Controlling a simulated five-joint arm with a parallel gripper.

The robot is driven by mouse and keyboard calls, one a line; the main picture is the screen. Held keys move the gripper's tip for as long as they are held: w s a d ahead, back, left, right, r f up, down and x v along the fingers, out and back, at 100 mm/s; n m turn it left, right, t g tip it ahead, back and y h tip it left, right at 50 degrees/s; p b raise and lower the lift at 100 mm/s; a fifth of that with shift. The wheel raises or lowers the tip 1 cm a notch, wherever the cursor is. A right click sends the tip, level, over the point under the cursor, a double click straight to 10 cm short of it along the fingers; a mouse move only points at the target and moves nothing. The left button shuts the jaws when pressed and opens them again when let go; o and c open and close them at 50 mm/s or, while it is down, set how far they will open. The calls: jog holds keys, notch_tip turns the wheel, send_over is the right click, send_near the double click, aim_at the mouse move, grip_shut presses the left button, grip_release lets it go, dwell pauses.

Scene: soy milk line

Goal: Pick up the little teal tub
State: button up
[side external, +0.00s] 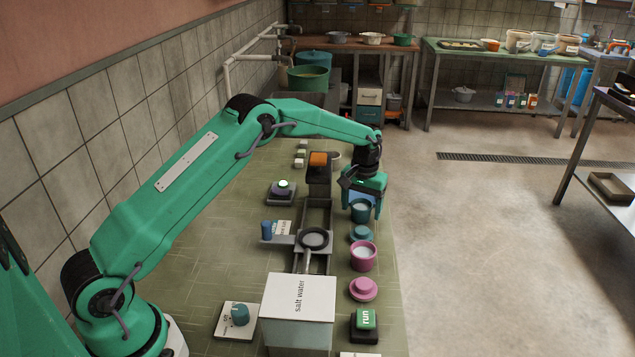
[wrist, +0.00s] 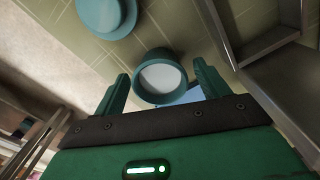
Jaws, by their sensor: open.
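The little teal tub (side external: 360,213) stands on the green tiled worktop near its right edge, upright, with pale white contents. In the wrist view the tub (wrist: 161,96) shows between the two green fingers of my gripper (wrist: 161,70). In the side view my gripper (side external: 362,199) is pointed down right over the tub, with its fingers apart on either side. The fingers partly hide the tub's upper part in the side view. I cannot tell whether either finger touches it.
A teal lid (side external: 360,235) lies just in front of the tub; it also shows in the wrist view (wrist: 106,14). A pink tub (side external: 363,262) and pink lid (side external: 363,290) follow nearer. A grey metal rail (side external: 317,217) runs left of the tub. A salt water box (side external: 298,300) stands nearer.

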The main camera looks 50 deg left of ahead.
dwell(0.3)
jog(key=c, duration=1)
jog(key=shift+r, duration=0.2)
jog(key=shift+c, duration=0.2)
jog(key=shift+r, duration=0.5)
jog(key=r, duration=0.3)
jog(key=shift+d+r, duration=0.1)
jog(key=shift+d, duration=0.15)
jog(key=s+d+r, duration=0.5)
jog(key=d+r, duration=0.1)
jog(key=d, duration=0.4)
jog(key=shift+s+r, duration=0.15)
jog(key=shift+r, duration=0.1)
